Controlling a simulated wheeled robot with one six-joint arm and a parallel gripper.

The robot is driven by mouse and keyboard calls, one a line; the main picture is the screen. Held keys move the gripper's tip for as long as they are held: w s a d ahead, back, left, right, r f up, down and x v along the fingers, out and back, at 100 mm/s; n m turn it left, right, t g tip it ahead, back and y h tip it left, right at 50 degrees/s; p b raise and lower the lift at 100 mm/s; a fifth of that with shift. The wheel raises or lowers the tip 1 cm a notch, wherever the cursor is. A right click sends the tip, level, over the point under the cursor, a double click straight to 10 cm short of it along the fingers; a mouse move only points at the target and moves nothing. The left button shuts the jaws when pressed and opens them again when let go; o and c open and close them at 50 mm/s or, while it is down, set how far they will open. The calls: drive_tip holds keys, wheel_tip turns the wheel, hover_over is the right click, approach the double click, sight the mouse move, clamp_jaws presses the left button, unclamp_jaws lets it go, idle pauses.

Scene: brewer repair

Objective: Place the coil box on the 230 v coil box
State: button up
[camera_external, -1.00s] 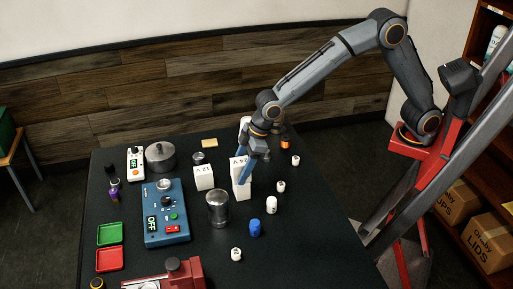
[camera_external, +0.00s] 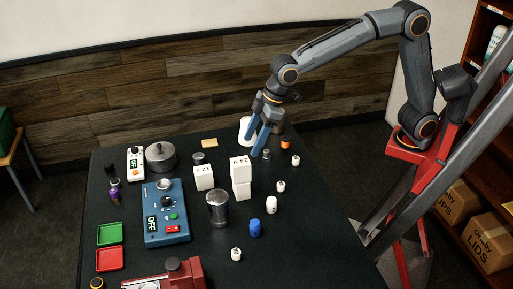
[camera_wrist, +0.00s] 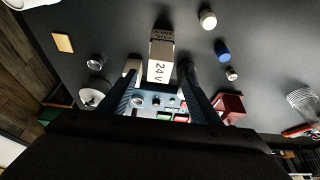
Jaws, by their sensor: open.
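A white box labelled 24 V (camera_external: 240,168) sits on top of another white box (camera_external: 242,190), slightly turned against it. In the wrist view the upper box (camera_wrist: 159,71) shows its 24 V mark, and the lower box (camera_wrist: 162,36) carries dark print that looks like 230 V. A separate white box that looks marked 12 V (camera_external: 204,178) stands to the left on the table. My gripper (camera_external: 257,145) is open and empty, above and behind the stack, apart from it. In the wrist view its two blue fingers lie either side of the 24 V box's image.
On the black table (camera_external: 310,240), a metal cup (camera_external: 218,208) stands in front of the stack. A blue control box (camera_external: 166,213) is to the left. Small white and blue jars (camera_external: 255,228) stand to the right. A white object (camera_external: 247,128) is behind my gripper.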

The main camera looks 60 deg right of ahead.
drive_tip(key=shift+r, duration=0.1)
drive_tip(key=d+f+m, duration=0.1)
drive_tip(key=d+f, duration=0.3)
drive_tip(key=d, duration=0.5)
drive_tip(key=d+f+m+h, duration=0.1)
drive_tip(key=d+f, duration=0.3)
drive_tip(key=d, duration=0.5)
drive_tip(key=d+f+m+h, duration=0.1)
drive_tip(key=d+f, duration=0.3)
drive_tip(key=d, duration=0.5)
drive_tip(key=shift+w+d+m+g, duration=0.3)
drive_tip(key=shift+d+m+g, duration=0.1)
drive_tip(key=shift+m, duration=0.5)
drive_tip(key=s+d+f+m, duration=0.2)
drive_tip(key=s+d+f, duration=0.2)
drive_tip(key=d, duration=0.5)
drive_tip(key=s+d+f+m+g+h, duration=0.1)
drive_tip(key=s+d+f, duration=0.3)
drive_tip(key=s+d, duration=0.4)
drive_tip(key=shift+s+d+f+m, duration=0.25)
drive_tip(key=shift+s+d+m, duration=0.15)
drive_tip(key=shift+s+m, duration=0.3)
idle(1.9)
